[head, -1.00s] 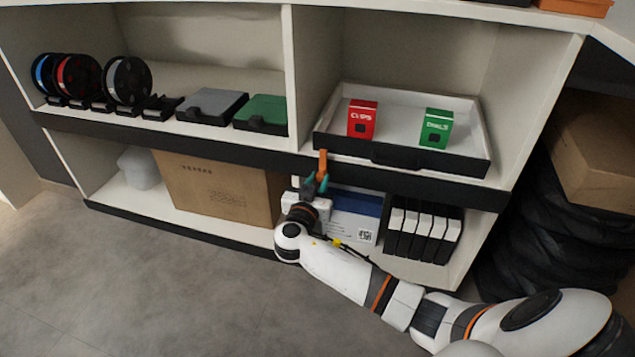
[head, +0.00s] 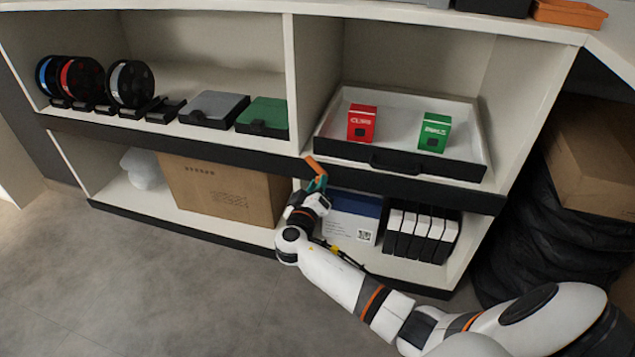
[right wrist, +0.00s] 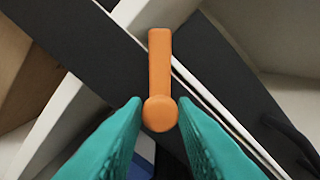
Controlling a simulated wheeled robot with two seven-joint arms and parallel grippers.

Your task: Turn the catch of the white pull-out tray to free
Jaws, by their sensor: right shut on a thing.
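The white pull-out tray (head: 393,104) with a black front sits in the upper right shelf bay. Its orange catch (head: 314,164) is at the left end of the black front and leans up and to the left in the head view. My right gripper (head: 317,183) is at the catch, shut on it near its lower, round end. In the right wrist view the orange catch (right wrist: 160,70) lies between the teal fingers, its bar pointing up the picture. My left gripper is not in view.
A red box (head: 361,123) and a green box (head: 434,132) stand in the tray. A black handle (head: 396,165) is on the tray front. Below are a cardboard carton (head: 222,190) and several black-and-white binders (head: 420,233). Open floor lies at the front left.

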